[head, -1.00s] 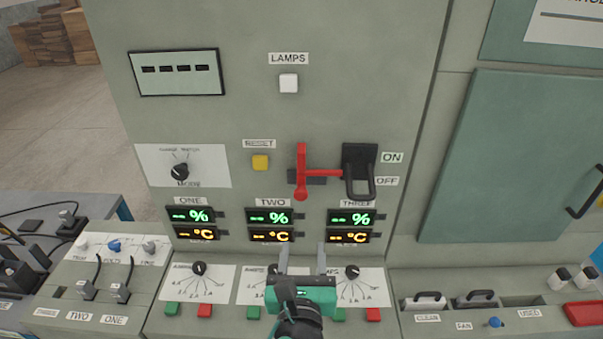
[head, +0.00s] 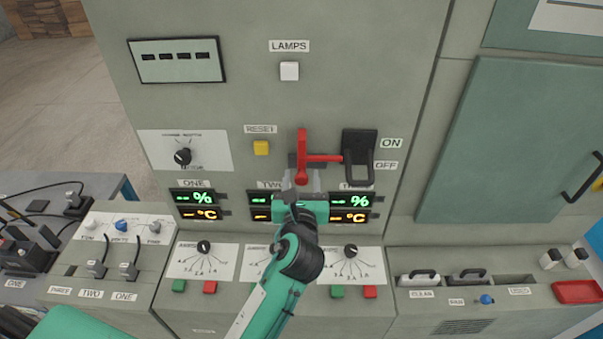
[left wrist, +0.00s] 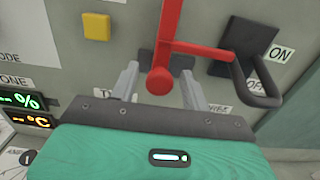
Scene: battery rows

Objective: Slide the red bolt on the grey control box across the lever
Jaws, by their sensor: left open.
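The red bolt (head: 302,150) is on the grey control box (head: 240,100), with an upright red bar and a red arm reaching right to the black lever (head: 359,160) beside the ON and OFF labels. In the left wrist view the bolt's round knob (left wrist: 160,80) sits between the fingers. My left gripper (head: 302,180) is open at the bolt's lower end, one finger on each side; I cannot tell whether either touches it. It also shows in the left wrist view (left wrist: 160,88). My right gripper is not in view.
A yellow RESET button (head: 261,147) is left of the bolt and a white LAMPS button (head: 289,71) is above. Lit displays (head: 195,206) lie just below. A sloped desk with dials (head: 204,247) and red and green buttons juts out at the front.

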